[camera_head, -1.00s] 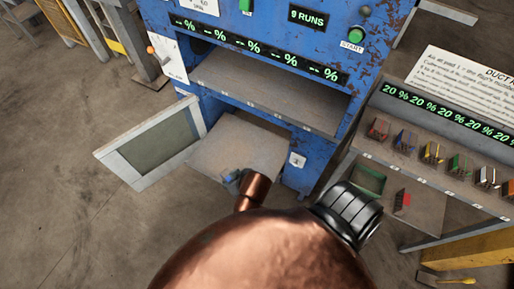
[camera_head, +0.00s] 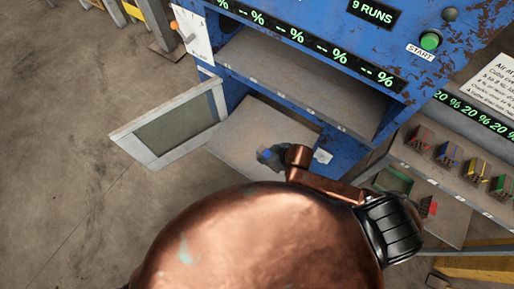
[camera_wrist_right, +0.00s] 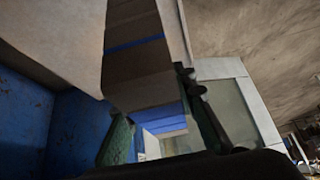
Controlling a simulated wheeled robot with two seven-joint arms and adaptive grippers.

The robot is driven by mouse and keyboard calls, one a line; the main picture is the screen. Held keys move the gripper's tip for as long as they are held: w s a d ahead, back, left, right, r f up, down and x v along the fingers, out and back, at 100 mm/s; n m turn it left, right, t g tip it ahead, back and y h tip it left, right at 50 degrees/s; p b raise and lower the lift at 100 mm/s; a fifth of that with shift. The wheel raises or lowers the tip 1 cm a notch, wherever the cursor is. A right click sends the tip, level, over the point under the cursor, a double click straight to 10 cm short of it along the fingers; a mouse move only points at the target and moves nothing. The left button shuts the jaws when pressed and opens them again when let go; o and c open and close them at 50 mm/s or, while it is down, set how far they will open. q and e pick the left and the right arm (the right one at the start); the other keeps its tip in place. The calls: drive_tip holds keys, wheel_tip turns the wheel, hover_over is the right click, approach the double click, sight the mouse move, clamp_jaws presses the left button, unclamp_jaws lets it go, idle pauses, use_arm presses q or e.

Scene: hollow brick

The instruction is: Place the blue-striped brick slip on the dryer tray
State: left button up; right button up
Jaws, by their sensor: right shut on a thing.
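The blue-striped brick slip (camera_wrist_right: 137,50) is a grey-brown block with blue bands, held between the fingers of my right gripper (camera_wrist_right: 160,128) in the wrist view. In the head view my right gripper (camera_head: 268,156) shows small beyond my copper-coloured arm, with a bit of blue at its tip. It overlaps the right part of a flat grey tray (camera_head: 235,140) low in the blue dryer's opening. Whether the slip touches the tray cannot be told. My arm hides the tray's near right part. My left gripper is out of view.
A grey-framed door (camera_head: 175,122) stands open left of the tray. The blue dryer (camera_head: 345,145) has a wider shelf (camera_head: 300,80) above. At right, a rack (camera_head: 440,165) holds several coloured-striped samples and a green tray (camera_head: 393,180). Bare floor lies left.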

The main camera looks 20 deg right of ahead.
drive_tip(key=d+f+n, duration=0.1)
drive_tip(key=d+f, duration=0.4)
drive_tip(key=b, duration=0.6)
hover_over(253, 146)
drive_tip(key=s+d, duration=0.3)
drive_tip(key=s, duration=0.1)
drive_tip(key=shift+y, duration=0.3)
drive_tip(key=f, duration=0.8)
drive_tip(key=shift+w+a+f, duration=0.2)
drive_tip(key=shift+a+f, duration=0.05)
drive_tip(key=shift+f, duration=0.05)
drive_tip(key=shift+w+a+f, duration=0.15)
drive_tip(key=shift+w+f, duration=0.2)
drive_tip(key=shift+w, duration=0.05)
drive_tip(key=shift+w+f, duration=0.15)
drive_tip(key=shift+f, duration=0.05)
drive_tip(key=f, duration=0.1)
drive_tip(key=f+b, duration=0.2)
drive_tip(key=shift+w+f, duration=0.25)
drive_tip(key=shift+f, duration=0.15)
drive_tip(key=shift+a+r, duration=0.1)
drive_tip(key=shift+r, duration=0.05)
drive_tip(key=shift+f, duration=0.2)
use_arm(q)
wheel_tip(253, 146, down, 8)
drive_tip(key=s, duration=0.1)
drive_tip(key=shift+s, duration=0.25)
use_arm(e)
drive_tip(key=o, duration=1.1)
